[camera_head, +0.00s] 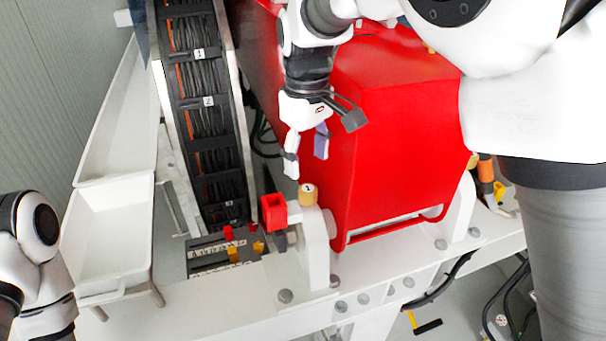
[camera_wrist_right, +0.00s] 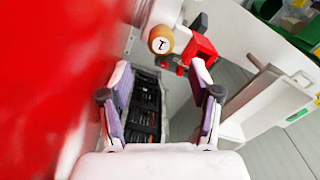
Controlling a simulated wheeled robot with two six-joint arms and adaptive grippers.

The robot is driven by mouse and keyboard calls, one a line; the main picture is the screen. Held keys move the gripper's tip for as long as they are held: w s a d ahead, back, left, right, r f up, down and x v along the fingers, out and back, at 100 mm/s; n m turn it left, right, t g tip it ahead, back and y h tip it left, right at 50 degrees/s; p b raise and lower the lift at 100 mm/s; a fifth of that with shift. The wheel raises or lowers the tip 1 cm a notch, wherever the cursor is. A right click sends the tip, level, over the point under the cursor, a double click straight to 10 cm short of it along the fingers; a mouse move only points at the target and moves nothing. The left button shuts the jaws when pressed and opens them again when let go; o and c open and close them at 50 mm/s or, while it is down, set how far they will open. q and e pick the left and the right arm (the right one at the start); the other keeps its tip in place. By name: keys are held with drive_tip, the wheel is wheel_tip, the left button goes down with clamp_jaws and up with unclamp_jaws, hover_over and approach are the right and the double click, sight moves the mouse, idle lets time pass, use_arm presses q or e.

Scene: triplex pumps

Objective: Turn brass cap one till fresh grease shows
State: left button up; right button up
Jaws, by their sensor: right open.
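The brass cap one (camera_head: 308,194) is a small tan-gold cylinder with a round label marked 1. It stands on a white bracket beside the red pump housing (camera_head: 395,130). The cap also shows in the right wrist view (camera_wrist_right: 161,40), just beyond the fingertips. My right gripper (camera_head: 306,166) is open and empty, its fingers pointing down, a little above the cap and apart from it. In the right wrist view the two purple-padded fingers (camera_wrist_right: 160,72) are spread wide. No grease is visible at the cap. Part of my left arm shows at the lower left, but its gripper does not.
A red block (camera_head: 273,211) sits close left of the cap. A black cable tray (camera_head: 207,130) runs upward left of the housing. White trays (camera_head: 110,235) stand further left. The white beam's front part (camera_head: 230,305) is mostly clear apart from bolts.

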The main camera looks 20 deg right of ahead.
sight(308, 189)
drive_tip(key=shift+s+f+p, duration=0.3)
drive_tip(key=shift+s+f, duration=0.05)
drive_tip(key=shift+f, duration=0.3)
drive_tip(key=shift+s+f+p, duration=0.25)
drive_tip(key=shift+s+f, duration=0.05)
drive_tip(key=shift+f, duration=0.3)
drive_tip(key=f, duration=0.1)
drive_tip(key=w+f, duration=0.1)
drive_tip(key=f, duration=0.1)
drive_tip(key=f+p, duration=0.1)
drive_tip(key=shift+w+f, duration=0.25)
drive_tip(key=shift+f, duration=0.05)
drive_tip(key=shift+s+r, duration=0.15)
drive_tip(key=shift+s, duration=0.15)
drive_tip(key=shift+c, duration=0.3)
drive_tip(key=shift+s, duration=0.15)
drive_tip(key=c, duration=0.6)
use_arm(q)
drive_tip(key=shift+s+r, duration=0.2)
drive_tip(key=shift+r, duration=1)
use_arm(e)
drive_tip(key=c, duration=0.5)
